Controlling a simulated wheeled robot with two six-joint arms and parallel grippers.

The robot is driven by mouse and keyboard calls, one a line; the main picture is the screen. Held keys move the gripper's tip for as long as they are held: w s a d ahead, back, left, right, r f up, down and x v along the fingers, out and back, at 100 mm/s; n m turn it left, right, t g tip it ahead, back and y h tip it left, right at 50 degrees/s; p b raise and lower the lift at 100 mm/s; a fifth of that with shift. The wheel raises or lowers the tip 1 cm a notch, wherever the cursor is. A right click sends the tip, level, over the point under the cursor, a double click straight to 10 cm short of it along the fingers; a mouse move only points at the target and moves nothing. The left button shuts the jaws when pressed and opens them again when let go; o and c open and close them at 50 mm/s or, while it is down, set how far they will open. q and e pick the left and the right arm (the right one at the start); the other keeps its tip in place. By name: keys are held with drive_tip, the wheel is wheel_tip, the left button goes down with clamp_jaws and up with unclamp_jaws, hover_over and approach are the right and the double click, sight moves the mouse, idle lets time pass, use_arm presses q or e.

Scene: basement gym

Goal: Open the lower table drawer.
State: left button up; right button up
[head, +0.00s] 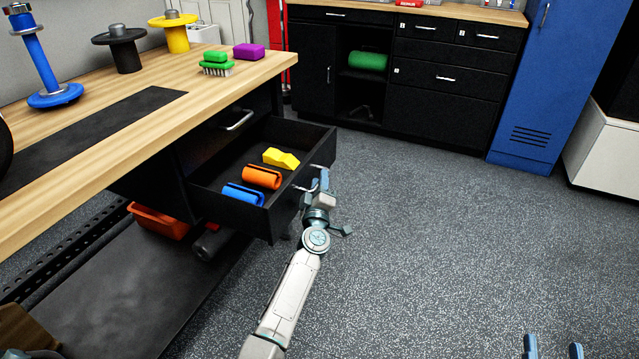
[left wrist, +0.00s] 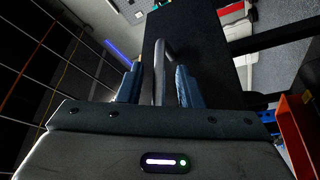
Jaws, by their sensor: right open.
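The lower table drawer (head: 231,214) stands pulled out from under the wooden workbench in the head view. Inside lie a yellow block (head: 281,158), an orange piece (head: 262,177) and a blue piece (head: 243,195). My left gripper (head: 319,182) is at the drawer's front, at its handle. In the left wrist view the metal handle (left wrist: 159,80) runs between the two blue fingers, with a visible gap on each side; the left gripper (left wrist: 159,82) looks open around it. My right gripper (head: 553,347) is open and empty over the floor at the bottom right.
The upper drawer handle (head: 238,120) shows on a closed front. On the workbench (head: 150,130) are a green-topped brush (head: 216,68), a purple block (head: 249,51) and spools. An orange bin (head: 158,221) sits below. Black cabinets (head: 440,95) and a blue locker (head: 555,75) stand behind; the grey floor between is clear.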

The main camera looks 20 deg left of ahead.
use_arm(q)
drive_tip(key=shift+s+d+f, duration=0.1)
drive_tip(key=shift+s, duration=0.15)
drive_tip(key=v, duration=1)
drive_tip(key=shift+p, duration=0.4)
use_arm(e)
drive_tip(key=f+g, duration=0.2)
drive_tip(key=f, duration=0.1)
drive_tip(key=s+f+g, duration=0.1)
drive_tip(key=shift+a+f, duration=0.15)
drive_tip(key=shift+f, duration=0.2)
use_arm(q)
drive_tip(key=shift+s, duration=0.1)
